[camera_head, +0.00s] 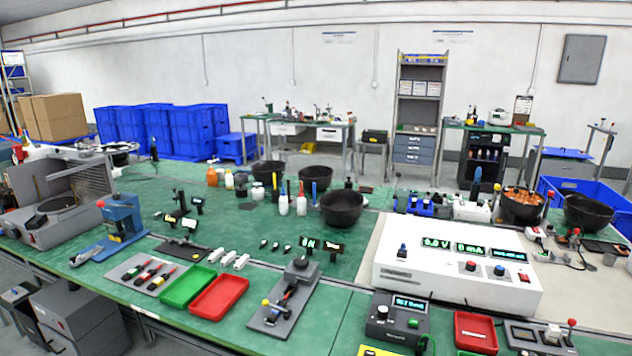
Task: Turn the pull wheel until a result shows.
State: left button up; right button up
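A small pull tester stands near the front edge of the green bench, on a grey base plate (266,322). It carries a dark grey block (301,270) at its back end and dark parts along the plate with a yellow knob (265,302). I cannot clearly tell which part is the pull wheel at this size. A small black display (308,244) behind it reads what looks like 0 N in green. Neither of my grippers is in view, and nothing of mine touches the tester.
Green (186,286) and red (220,297) trays lie left of the tester. A large white power supply (455,290) with green readouts stands to its right, with a dark grey box (396,322) in front. Black bowls (342,208) and bottles stand behind.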

aim_at(299, 262)
jog(key=j+z, duration=0.1)
jog(key=z, duration=0.65)
jog(key=j+z, duration=0.75)
jog(key=k+j+z, duration=0.15)
jog(key=j, duration=0.3)
jog(key=j+z, duration=0.2)
jog(key=j, duration=0.2)
jog(key=k, duration=0.05)
